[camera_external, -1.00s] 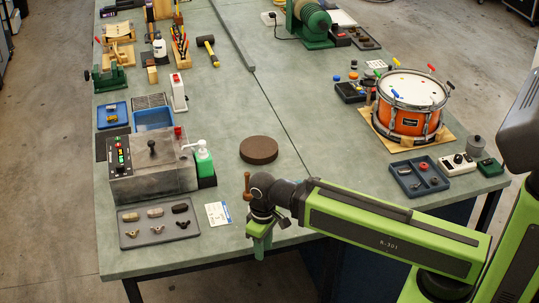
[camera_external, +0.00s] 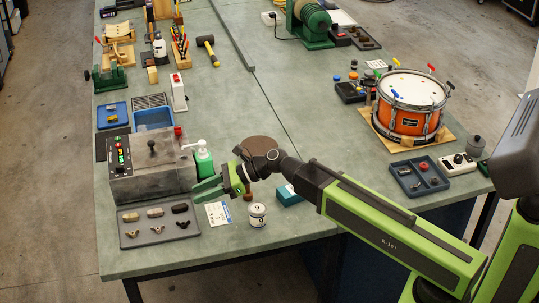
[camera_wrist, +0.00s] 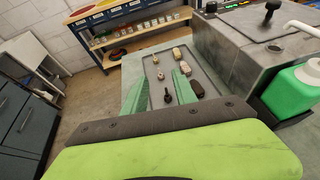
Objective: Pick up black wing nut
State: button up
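The black wing nut (camera_external: 183,225) lies on the grey tray (camera_external: 130,242), at the right end of a row of wing nuts. In the wrist view the black wing nut (camera_wrist: 167,97) shows between my green fingers, on the tray (camera_wrist: 205,77). My gripper (camera_external: 200,189) is up and right of the tray in the external view, beside the green bottle, with its fingers pointing left. In the wrist view my gripper (camera_wrist: 159,74) has its fingers spread, with nothing held. The wing nut looks apart from both fingers.
A green pump bottle (camera_external: 203,160), a label card (camera_external: 218,214) and a small can (camera_external: 257,214) are close by.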

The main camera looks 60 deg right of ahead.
jog(key=b, duration=0.8)
send_near(184, 224)
jog(key=shift+w+a, duration=0.7)
jog(key=shift+w, duration=0.3)
jog(key=shift+w+a+f+b, duration=0.1)
jog(key=shift+w+f+b, duration=0.1)
jog(key=shift+b, duration=0.2)
jog(key=shift+w+a+r, duration=0.2)
jog(key=shift+w+a, duration=0.1)
jog(key=b+x, duration=0.2)
jog(key=x, duration=0.4)
jog(key=shift+f, duration=0.15)
jog(key=shift+w+a, duration=0.1)
jog(key=shift+c, duration=0.3)
grip_shut()
